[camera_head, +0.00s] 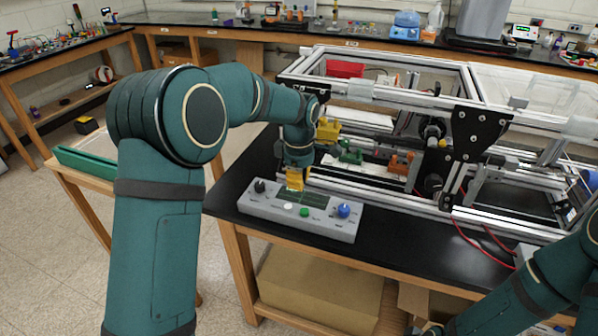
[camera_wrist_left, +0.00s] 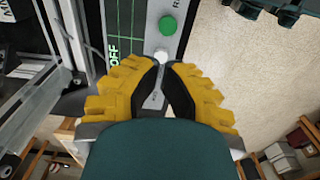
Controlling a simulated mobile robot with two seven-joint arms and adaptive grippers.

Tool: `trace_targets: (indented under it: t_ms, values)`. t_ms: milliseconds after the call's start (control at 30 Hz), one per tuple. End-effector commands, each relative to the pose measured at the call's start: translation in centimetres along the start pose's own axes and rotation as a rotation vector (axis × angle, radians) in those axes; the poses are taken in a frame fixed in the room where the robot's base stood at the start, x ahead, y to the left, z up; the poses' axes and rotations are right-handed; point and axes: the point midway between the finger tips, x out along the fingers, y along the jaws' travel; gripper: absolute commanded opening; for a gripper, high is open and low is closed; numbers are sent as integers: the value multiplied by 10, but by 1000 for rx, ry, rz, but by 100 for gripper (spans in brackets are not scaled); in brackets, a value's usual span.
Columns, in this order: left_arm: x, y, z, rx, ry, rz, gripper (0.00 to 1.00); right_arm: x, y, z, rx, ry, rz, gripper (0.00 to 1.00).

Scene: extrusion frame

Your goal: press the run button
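The grey control box (camera_head: 262,208) lies near the front edge of the black bench. It bears a green button (camera_head: 304,212), a white button (camera_head: 288,206), a blue knob (camera_head: 344,210), a black knob (camera_head: 259,186) and a dark display. My left gripper (camera_head: 295,185) is over the box. In the left wrist view, the yellow fingers (camera_wrist_left: 163,66) come together at their tips, with nothing seen between them. The white button (camera_wrist_left: 161,56) is just beyond the tips. The green button (camera_wrist_left: 167,25), by a partly cut-off label starting with R, is farther off. Contact cannot be told.
An aluminium extrusion frame (camera_head: 400,96) stands on the bench behind the box, with coloured parts inside. My right arm (camera_head: 545,280) is at the lower right, its gripper out of view. A green tray (camera_head: 85,163) lies on a side table at left.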

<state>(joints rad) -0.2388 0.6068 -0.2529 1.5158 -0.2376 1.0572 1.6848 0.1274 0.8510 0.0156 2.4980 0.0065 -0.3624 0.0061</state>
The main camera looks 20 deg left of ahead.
Motion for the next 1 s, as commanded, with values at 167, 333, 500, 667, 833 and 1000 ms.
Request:
trace_targets:
  t_ms: [167, 333, 500, 667, 833, 1000]
  values:
    - [38, 0, -1, -1, 1, -3, 0, 6, 2, 3, -2, -5, -1, 47]
    - [64, 0, 0, -1, -1, -2, 0, 10, 4, 4, -3, -9, -1, 47]
    - [77, 0, 0, 0, 0, 0, 0, 11, 4, 5, -3, -11, -1, 47]
    - [81, 0, 0, 0, 0, 1, 0, 12, 4, 6, -4, -12, -1, 47]
    - [80, 0, 0, 0, 0, 1, 0, 11, 4, 6, -3, -12, -1, 47]
    - [86, 0, 0, 0, 0, -1, 0, 14, 5, 6, -4, -13, -1, 47]
